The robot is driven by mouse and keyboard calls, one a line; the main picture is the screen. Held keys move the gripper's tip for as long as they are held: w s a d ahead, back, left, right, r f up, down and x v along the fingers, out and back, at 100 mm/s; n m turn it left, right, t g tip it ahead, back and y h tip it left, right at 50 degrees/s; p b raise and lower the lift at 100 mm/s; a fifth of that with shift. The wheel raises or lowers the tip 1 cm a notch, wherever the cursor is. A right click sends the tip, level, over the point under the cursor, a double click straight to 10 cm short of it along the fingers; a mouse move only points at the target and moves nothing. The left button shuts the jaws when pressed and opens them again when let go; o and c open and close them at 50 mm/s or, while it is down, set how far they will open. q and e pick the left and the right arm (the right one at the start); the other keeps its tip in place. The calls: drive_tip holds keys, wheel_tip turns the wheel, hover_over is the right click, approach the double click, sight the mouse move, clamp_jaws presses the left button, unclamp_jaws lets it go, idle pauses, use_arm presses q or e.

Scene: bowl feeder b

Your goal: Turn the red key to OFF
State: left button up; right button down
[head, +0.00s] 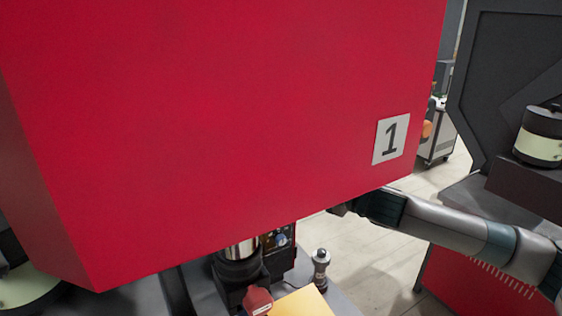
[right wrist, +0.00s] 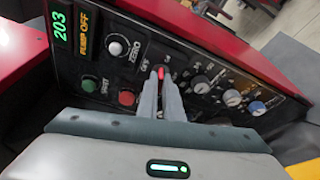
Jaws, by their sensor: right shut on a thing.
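The red key (right wrist: 160,72) shows as a small red tip on the black control panel (right wrist: 215,72) in the right wrist view. My right gripper (right wrist: 161,82) is shut on it, with one grey finger on each side. The fingers hide most of the key, so its exact angle is hard to tell. In the head view my right arm reaches in from the right, and its gripper end goes behind the big red box, so the key is hidden there. My left gripper is not in view.
Around the key are a white ZERO knob (right wrist: 115,48), a green button (right wrist: 89,83), a red button (right wrist: 127,97) and several grey knobs. A green display (right wrist: 60,26) reads 203. A big red box (head: 220,120) marked 1 fills much of the head view.

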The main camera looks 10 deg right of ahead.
drive_tip(key=n+p, duration=0.1)
drive_tip(key=p, duration=0.1)
drive_tip(key=shift+n+p, duration=0.3)
idle(0.4)
drive_tip(key=n+h+p, duration=0.2)
drive_tip(key=n, duration=0.2)
drive_tip(key=shift+r, duration=0.1)
idle(0.8)
